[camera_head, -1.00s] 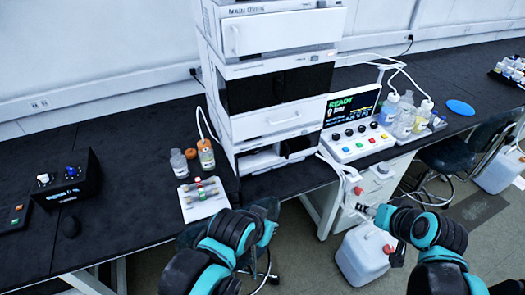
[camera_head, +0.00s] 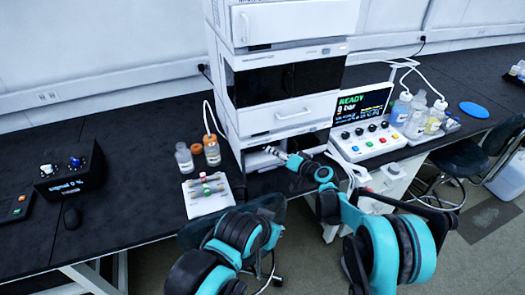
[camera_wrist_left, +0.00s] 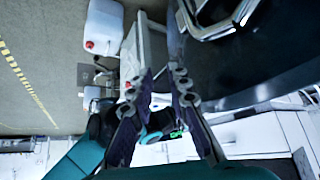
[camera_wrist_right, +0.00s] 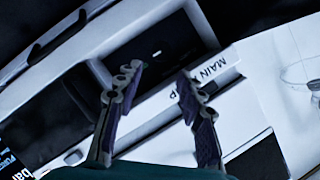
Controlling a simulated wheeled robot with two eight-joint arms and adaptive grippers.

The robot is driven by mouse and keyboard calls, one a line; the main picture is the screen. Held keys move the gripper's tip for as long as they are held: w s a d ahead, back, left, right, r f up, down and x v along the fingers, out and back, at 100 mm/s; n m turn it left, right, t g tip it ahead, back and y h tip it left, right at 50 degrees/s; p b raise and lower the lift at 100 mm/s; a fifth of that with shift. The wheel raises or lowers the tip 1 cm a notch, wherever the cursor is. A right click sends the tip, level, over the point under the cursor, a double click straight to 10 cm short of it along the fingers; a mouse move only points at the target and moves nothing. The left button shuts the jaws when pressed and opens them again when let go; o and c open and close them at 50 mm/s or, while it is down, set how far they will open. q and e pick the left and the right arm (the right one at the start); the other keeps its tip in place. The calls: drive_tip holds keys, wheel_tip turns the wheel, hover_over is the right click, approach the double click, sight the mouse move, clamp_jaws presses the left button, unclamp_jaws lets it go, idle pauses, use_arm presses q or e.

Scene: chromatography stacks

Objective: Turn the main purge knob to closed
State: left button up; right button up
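The main pump (camera_head: 262,160) is the lowest module of the white stack in the head view. Its label reads "MAIN" and partly "UMP" in the right wrist view (camera_wrist_right: 212,68). I cannot make out the purge knob; my gripper may hide it. My right gripper (camera_head: 270,151) is in front of this module, and in the right wrist view (camera_wrist_right: 159,72) its fingers are apart with nothing between them. My left gripper (camera_wrist_left: 161,72) is open and empty, low in front of the bench; its fingers are hidden in the head view.
A control panel (camera_head: 362,141) with a "READY" screen stands right of the stack, bottles (camera_head: 414,122) beyond it. Left of the pump are bottles (camera_head: 211,150) and a white tray (camera_head: 203,207) with small columns. A black box (camera_head: 70,172) is farther left.

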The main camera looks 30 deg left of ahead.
sight(262, 148)
drive_tip(key=x, duration=0.2)
drive_tip(key=b+x, duration=0.1)
drive_tip(key=x, duration=0.2)
drive_tip(key=b+x, duration=0.1)
drive_tip(key=x, duration=0.2)
drive_tip(key=shift+s+f, duration=0.35)
drive_tip(key=shift+f, duration=0.05)
drive_tip(key=shift+w+a+b, duration=0.2)
drive_tip(key=shift+a+b, duration=0.15)
drive_tip(key=shift+a, duration=0.2)
drive_tip(key=shift+c, duration=0.3)
